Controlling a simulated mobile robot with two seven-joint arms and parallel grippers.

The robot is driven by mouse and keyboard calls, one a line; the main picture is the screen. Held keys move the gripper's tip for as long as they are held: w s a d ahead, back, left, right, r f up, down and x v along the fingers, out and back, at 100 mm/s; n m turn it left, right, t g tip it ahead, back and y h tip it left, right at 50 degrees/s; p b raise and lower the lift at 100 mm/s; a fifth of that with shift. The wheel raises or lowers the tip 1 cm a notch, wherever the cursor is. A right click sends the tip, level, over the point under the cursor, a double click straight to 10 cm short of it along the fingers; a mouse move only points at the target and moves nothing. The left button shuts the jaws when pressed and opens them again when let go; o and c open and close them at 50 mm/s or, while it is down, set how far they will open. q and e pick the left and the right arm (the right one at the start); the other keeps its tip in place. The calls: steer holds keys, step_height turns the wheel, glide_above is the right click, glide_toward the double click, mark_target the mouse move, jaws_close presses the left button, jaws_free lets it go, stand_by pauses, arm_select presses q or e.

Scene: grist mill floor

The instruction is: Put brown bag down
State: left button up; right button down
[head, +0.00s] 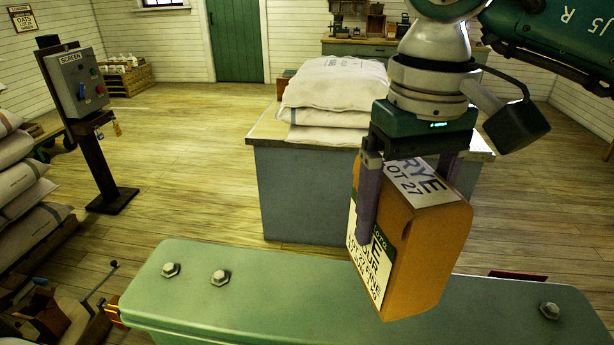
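My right gripper (408,185) comes down from the upper right with one finger on each side of the bag's upper part. It is shut on the bag and holds it slightly tilted. In the picture the bag's lower end overlaps the green metal surface (300,290) in front; I cannot tell whether they touch. My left gripper is not in view.
A grey-blue counter (305,195) with stacked white sacks (335,88) stands behind the bag. A control post (78,85) marked SCREEN stands at left, near more piled sacks (22,190). Bolts stud the green surface, whose middle is clear. Open wooden floor lies between post and counter.

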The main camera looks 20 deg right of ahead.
mark_target(410, 175)
step_height(410, 175, down, 4)
steer(key=shift+f+p, duration=0.2)
steer(key=shift+p, duration=0.2)
steer(key=shift+w+f, duration=0.1)
steer(key=shift+f, duration=0.1)
steer(key=shift+f, duration=0.1)
jaws_free()
steer(key=shift+r, duration=0.35)
step_height(410, 175, up, 11)
steer(key=b, duration=0.4)
steer(key=shift+f, duration=0.1)
steer(key=shift+r, duration=0.45)
